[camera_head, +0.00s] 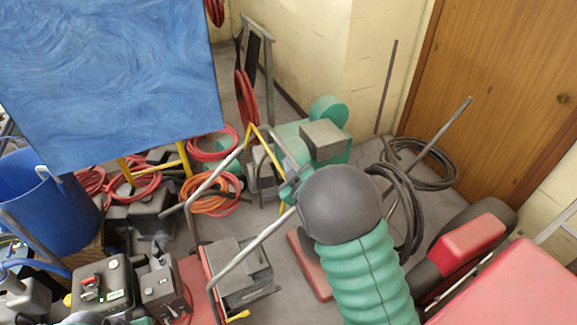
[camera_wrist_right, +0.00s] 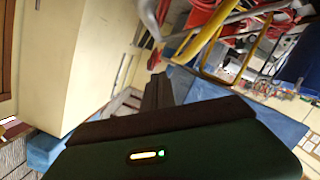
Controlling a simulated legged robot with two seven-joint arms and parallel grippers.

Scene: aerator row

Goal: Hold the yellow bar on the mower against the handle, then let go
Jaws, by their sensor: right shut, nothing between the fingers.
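The mower's grey tube handle (camera_head: 240,252) rises from the lower middle of the head view, above a dark engine block and red deck. A thin yellow bar (camera_head: 268,152) makes a bent shape at the handle's upper end. A yellow loop, seemingly the same bar, shows in the wrist view (camera_wrist_right: 222,48) beside grey tubes (camera_wrist_right: 255,14). My right gripper (camera_head: 284,166) is shut and empty, close to the bar's right side. Whether it touches the bar I cannot tell. My green sleeve and dark wrist ball hide part of the area. My left gripper is not in view.
A blue panel (camera_head: 105,75) fills the upper left, above a blue barrel (camera_head: 48,205). Red hoses (camera_head: 215,142) and black hoses (camera_head: 430,160) lie coiled on the floor. A green machine (camera_head: 328,110) stands behind the handle. A wooden door (camera_head: 505,80) closes the right side.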

